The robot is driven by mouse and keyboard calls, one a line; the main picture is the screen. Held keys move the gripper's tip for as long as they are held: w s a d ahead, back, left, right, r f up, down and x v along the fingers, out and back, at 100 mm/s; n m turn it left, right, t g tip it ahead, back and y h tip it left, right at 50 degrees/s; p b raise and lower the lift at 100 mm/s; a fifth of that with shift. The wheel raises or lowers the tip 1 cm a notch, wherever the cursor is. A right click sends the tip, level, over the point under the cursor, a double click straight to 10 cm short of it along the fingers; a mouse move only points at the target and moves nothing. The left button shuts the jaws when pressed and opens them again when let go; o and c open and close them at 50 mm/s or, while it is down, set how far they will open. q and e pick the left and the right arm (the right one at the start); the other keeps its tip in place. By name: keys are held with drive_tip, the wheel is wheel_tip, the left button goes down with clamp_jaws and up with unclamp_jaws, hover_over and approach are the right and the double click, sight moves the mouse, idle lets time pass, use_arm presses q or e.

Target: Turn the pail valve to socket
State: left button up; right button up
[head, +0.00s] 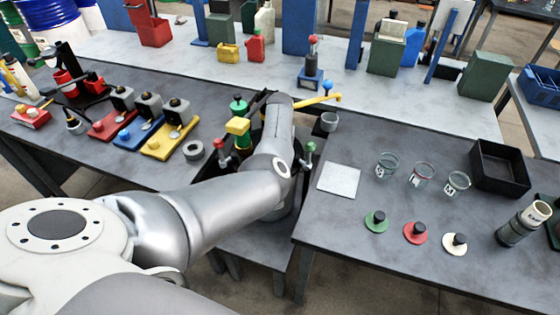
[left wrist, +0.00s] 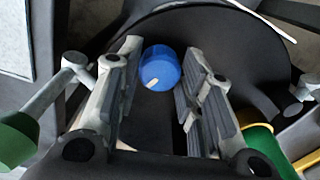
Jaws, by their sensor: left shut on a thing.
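My left gripper (left wrist: 163,54) is seen in the left wrist view with a round blue knob (left wrist: 159,68) between its fingertips, shut on it. A small pale mark shows on the knob's lower edge. In the head view my left arm reaches to the middle and hides the gripper and what it holds. A yellow spout pipe (head: 318,101) with a small blue handle (head: 327,87) sticks out to the right just beyond the arm. A grey cup (head: 328,123) is below its outer end. I cannot tell whether this handle is the held knob. The right gripper is not in view.
Green-topped (head: 238,104) and yellow (head: 237,126) fittings stand close left of the arm. The right table carries a white plate (head: 339,180), glass beakers, coloured lids and a black bin (head: 500,168).

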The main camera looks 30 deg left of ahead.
use_arm(q)
drive_tip(key=n, duration=0.3)
drive_tip(key=shift+n, duration=0.4)
drive_tip(key=n, duration=0.2)
drive_tip(key=shift+n, duration=0.4)
drive_tip(key=n, duration=0.3)
drive_tip(key=shift+b, duration=0.35)
drive_tip(key=shift+n, duration=1.9)
drive_tip(key=shift+w, duration=0.1)
drive_tip(key=o, duration=1)
drive_tip(key=shift+d, duration=0.1)
